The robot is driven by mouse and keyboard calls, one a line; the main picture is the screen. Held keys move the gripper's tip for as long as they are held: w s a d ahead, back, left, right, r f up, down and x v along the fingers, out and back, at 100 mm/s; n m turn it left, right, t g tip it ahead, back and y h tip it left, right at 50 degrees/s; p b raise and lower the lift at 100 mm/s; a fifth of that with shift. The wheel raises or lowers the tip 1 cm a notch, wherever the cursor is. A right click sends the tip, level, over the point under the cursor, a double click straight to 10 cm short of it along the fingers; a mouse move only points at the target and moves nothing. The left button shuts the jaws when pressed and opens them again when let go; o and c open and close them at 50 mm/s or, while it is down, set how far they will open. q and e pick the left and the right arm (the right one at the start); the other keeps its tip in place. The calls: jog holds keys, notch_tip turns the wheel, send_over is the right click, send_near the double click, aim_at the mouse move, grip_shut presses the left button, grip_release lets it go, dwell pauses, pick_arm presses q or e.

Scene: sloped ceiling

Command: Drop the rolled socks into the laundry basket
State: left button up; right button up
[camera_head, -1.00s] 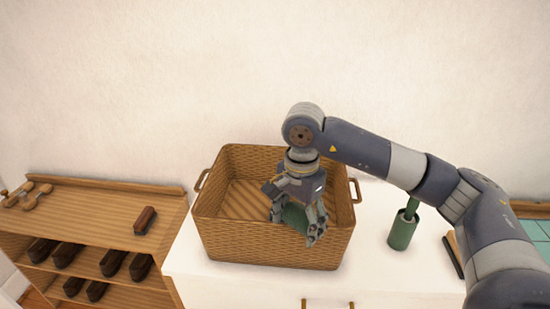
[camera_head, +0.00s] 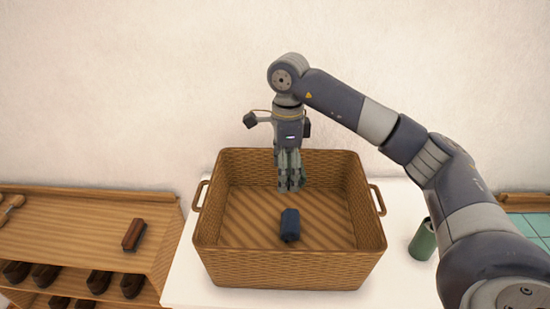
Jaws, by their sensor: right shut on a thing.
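My right gripper (camera_head: 289,183) points down over the far part of the woven laundry basket (camera_head: 290,272). I cannot tell how far the roll is above the basket floor. A dark blue rolled pair of socks (camera_head: 290,225) lies on the basket floor, nearer than the gripper and apart from it. My left gripper is not in view.
The basket stands on a white cabinet top (camera_head: 190,272). A green cylindrical holder (camera_head: 424,240) stands to its right, under my right arm. A wooden shoe rack (camera_head: 70,230) with a brush (camera_head: 134,234) on top is at the left. A wall is behind.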

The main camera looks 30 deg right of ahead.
jog(key=shift+f, duration=0.2)
jog(key=s+f+b, duration=0.1)
jog(key=f+b, duration=0.1)
jog(key=shift+s+f+b, duration=0.3)
jog(key=shift+s+f, duration=0.05)
jog(key=shift+w+f+b, duration=0.25)
jog(key=shift+f+b, duration=0.35)
jog(key=shift+f, duration=0.55)
jog(key=o, duration=0.9)
jog(key=shift+c, duration=0.2)
jog(key=shift+o, duration=1.1)
jog(key=shift+w, duration=0.1)
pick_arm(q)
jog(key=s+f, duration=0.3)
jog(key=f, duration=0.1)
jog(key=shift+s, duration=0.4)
pick_arm(e)
notch_tip(320, 180, up, 12)
send_over(289, 184)
jog(key=w+d, duration=0.2)
jog(key=w, duration=0.1)
jog(key=shift+s+a, duration=0.15)
jog(key=shift+a, duration=0.1)
